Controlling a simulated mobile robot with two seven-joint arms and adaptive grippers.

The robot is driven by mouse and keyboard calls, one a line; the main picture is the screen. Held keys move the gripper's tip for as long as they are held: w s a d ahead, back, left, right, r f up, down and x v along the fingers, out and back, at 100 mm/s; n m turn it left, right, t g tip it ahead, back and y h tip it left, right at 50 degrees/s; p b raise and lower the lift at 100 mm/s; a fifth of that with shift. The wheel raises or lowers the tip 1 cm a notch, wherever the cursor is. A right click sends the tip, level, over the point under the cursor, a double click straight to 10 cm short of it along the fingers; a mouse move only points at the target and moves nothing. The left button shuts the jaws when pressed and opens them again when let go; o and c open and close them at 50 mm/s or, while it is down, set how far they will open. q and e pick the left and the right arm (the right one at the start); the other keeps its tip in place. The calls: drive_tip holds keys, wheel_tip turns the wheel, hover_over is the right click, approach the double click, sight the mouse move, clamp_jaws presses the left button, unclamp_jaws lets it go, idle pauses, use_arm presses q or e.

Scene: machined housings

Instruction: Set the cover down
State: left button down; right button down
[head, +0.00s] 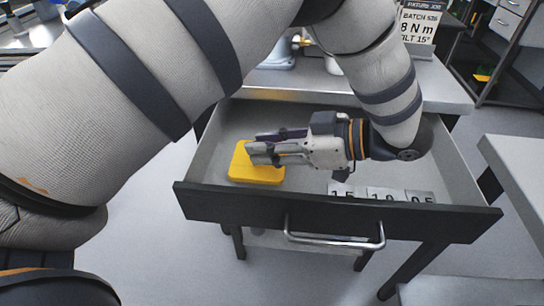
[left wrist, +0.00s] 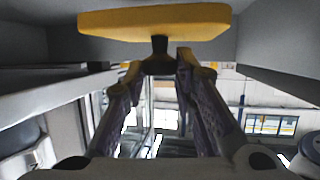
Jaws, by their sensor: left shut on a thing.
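The cover (head: 257,174) is a yellow slab with rounded corners, inside the left part of an open drawer (head: 330,218). In the left wrist view the cover (left wrist: 155,22) spans the top of the picture, with a short black knob (left wrist: 160,46) on the side facing me. My left gripper (head: 254,151) lies across the drawer above the cover. In the left wrist view its fingertips (left wrist: 162,65) are closed on the black knob. I cannot tell whether the cover touches the drawer floor. My right gripper is not in view.
Blocks with numbers (head: 385,194) sit in the drawer at the front right. The drawer's dark front has a metal handle (head: 335,240). A worktop (head: 320,86) is behind, with a printed sign (head: 418,28). Another grey table (head: 520,165) stands at the right.

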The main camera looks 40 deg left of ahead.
use_arm(q)
wheel_tip(320, 180, down, 3)
drive_tip(key=shift+f, duration=0.1)
drive_tip(key=c, duration=1.3)
unclamp_jaws()
